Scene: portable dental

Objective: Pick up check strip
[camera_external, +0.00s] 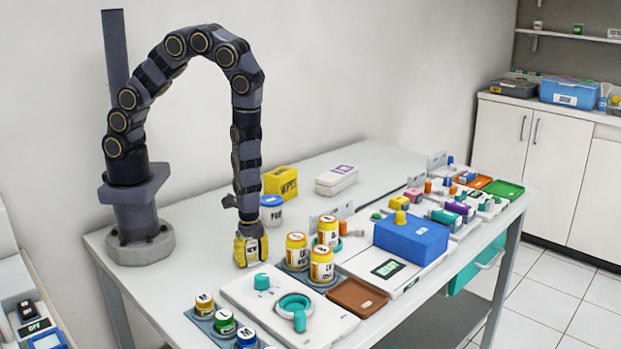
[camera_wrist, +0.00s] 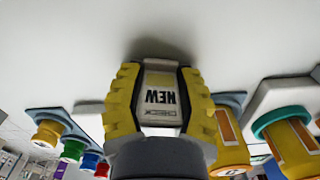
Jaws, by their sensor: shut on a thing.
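My gripper (camera_external: 250,262) hangs straight down over the left part of the white table, its yellow fingers closed from both sides on a small pale item. In the wrist view the gripper (camera_wrist: 160,78) holds this item, a grey-white piece with a dark label reading "NEW", upside down in the picture; a smaller line below looks like "CHECK". I take it to be the check strip (camera_wrist: 160,100). It also shows in the external view (camera_external: 252,251) between the fingers. Its lower end is close to the tabletop; I cannot tell whether it touches.
Amber jars (camera_external: 322,264) stand in a rack just right of my gripper. A white-and-blue tub (camera_external: 271,209) and a yellow wipes box (camera_external: 281,183) stand behind. A white board (camera_external: 265,301) with teal parts lies in front.

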